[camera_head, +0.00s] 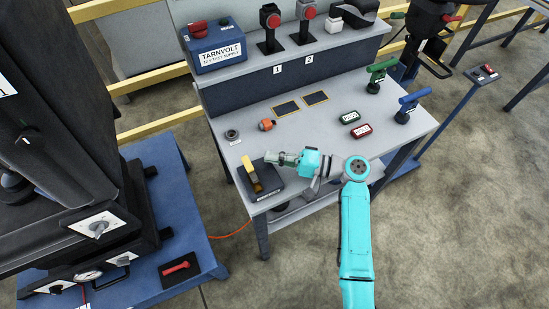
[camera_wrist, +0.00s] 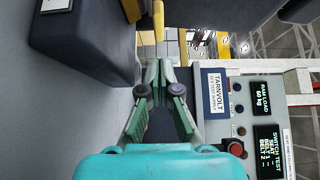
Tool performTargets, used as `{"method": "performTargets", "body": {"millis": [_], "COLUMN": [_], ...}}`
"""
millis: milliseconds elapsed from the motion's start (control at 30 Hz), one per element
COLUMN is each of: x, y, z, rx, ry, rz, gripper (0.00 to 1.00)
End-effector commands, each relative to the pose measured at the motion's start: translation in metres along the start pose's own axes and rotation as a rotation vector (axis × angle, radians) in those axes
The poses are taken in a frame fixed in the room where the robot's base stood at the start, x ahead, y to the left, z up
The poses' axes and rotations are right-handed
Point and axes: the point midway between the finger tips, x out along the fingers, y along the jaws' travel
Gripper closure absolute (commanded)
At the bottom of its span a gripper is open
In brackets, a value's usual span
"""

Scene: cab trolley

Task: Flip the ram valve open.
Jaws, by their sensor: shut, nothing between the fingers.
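A black box (camera_head: 265,186) with a yellow lever (camera_head: 249,168) stands at the front left corner of the grey bench. I take it for the ram valve; its front label is too small to read. The lever is raised and tilted. My gripper (camera_head: 269,156) is just right of and behind the lever, pointing left, and looks apart from it. In the wrist view my gripper (camera_wrist: 158,72) has its fingers together, with nothing between them. The dark box (camera_wrist: 95,40) fills the upper left there, beside the fingers.
The blue Tarnvolt supply box (camera_head: 217,48) stands on the rear shelf beside two red-buttoned posts. An orange part (camera_head: 267,125) and a dark ring (camera_head: 232,135) lie behind the lever. The wrist view shows a lit RAM LOAD screen (camera_wrist: 266,95). A red handle (camera_head: 176,268) lies on the blue platform.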

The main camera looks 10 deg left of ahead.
Motion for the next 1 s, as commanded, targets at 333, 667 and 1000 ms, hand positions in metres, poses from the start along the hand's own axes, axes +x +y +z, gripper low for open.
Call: {"method": "performTargets", "body": {"millis": [333, 667, 1000], "x": [-0.041, -0.089, -0.099], "y": [0.0, 0.0, 0.0], "z": [0.003, 0.01, 0.012], "rx": [0.0, 0.0, 0.0], "ry": [0.003, 0.002, 0.0], "rz": [0.0, 0.0, 0.0], "gripper": [1.0, 1.0, 1.0]}}
